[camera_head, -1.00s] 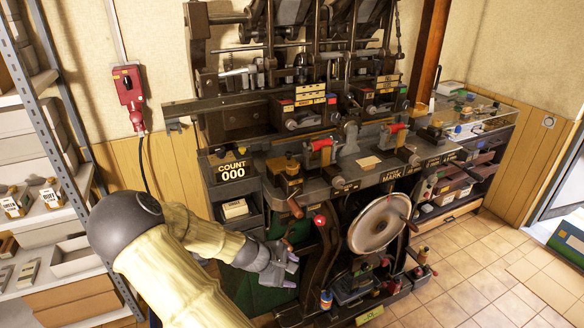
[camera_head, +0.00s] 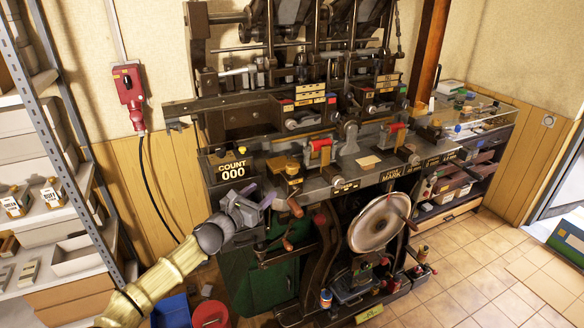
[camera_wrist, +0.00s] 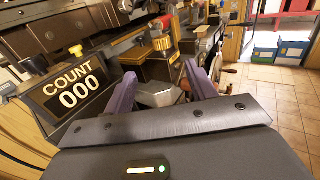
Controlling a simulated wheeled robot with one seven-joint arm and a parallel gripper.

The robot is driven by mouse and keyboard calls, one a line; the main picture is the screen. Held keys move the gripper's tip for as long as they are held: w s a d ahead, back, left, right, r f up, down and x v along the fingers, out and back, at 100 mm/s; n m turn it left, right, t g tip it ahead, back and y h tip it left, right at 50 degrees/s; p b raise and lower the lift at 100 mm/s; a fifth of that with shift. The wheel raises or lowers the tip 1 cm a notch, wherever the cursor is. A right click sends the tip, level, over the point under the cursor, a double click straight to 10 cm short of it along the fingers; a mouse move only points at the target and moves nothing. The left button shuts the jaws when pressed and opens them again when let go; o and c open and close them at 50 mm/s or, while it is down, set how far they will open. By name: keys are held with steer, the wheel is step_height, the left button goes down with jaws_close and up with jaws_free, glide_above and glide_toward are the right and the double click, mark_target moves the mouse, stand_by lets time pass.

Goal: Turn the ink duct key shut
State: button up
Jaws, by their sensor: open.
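My gripper (camera_head: 260,196) is at the left front of the press, below and right of the COUNT 000 panel (camera_head: 232,170). Its purple fingers are apart, with no grip on anything. In the wrist view my gripper (camera_wrist: 164,88) points toward a grey rounded part (camera_wrist: 160,94) beyond the fingertips; I cannot tell if it lies between them. A brass cylinder on a dark block (camera_wrist: 161,45) stands behind. No part is clearly labelled as the ink duct key. Two dark boxes with coloured tabs, left (camera_head: 300,112) and right (camera_head: 374,98), have round grey knobs in front.
A brown-handled crank (camera_head: 294,207) is just right of my gripper. A large metal wheel (camera_head: 378,223) stands farther right. A blue bin (camera_head: 171,311) and a red bucket (camera_head: 210,314) are on the floor below my arm.

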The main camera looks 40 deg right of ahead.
mark_target(289, 170)
steer(key=p+x, duration=0.4)
steer(key=x, duration=1.3)
steer(key=shift+d+f, duration=0.1)
steer(key=shift+d, duration=0.2)
steer(key=c, duration=1)
